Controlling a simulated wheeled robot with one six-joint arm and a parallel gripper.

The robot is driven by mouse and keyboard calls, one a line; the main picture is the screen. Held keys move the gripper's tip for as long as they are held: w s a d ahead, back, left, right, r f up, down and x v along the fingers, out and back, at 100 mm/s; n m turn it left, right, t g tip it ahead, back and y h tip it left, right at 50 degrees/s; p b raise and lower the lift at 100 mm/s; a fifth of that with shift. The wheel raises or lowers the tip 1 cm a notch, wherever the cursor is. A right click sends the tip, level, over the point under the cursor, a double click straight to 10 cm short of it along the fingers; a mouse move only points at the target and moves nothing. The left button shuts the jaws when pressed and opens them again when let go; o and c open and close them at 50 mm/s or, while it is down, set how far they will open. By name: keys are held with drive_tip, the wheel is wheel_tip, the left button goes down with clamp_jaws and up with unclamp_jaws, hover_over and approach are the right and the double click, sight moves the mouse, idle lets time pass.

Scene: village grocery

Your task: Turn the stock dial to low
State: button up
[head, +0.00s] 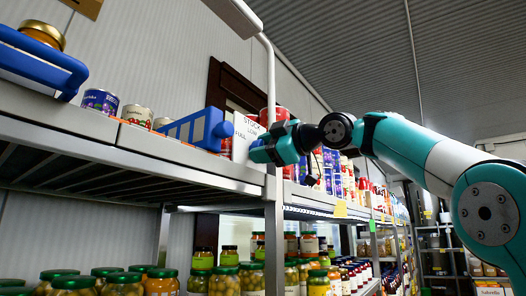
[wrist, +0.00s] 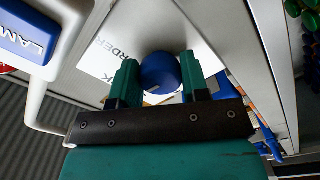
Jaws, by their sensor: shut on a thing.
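The stock dial is a round blue knob (wrist: 160,71) on a white card (wrist: 118,56) with partly hidden lettering in the wrist view. In the head view, my gripper (head: 264,150) covers much of the knob. A small pale mark shows on the knob's lower edge; I cannot tell which word the dial points at.
A white post (head: 270,80) rises close to my gripper. A blue LAMP sign (wrist: 27,37) is at the wrist view's upper left. Jars fill the lower shelf (head: 225,277).

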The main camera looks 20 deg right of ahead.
drive_tip(key=shift+n, duration=0.4)
drive_tip(key=o, duration=0.9)
drive_tip(key=shift+d, duration=0.1)
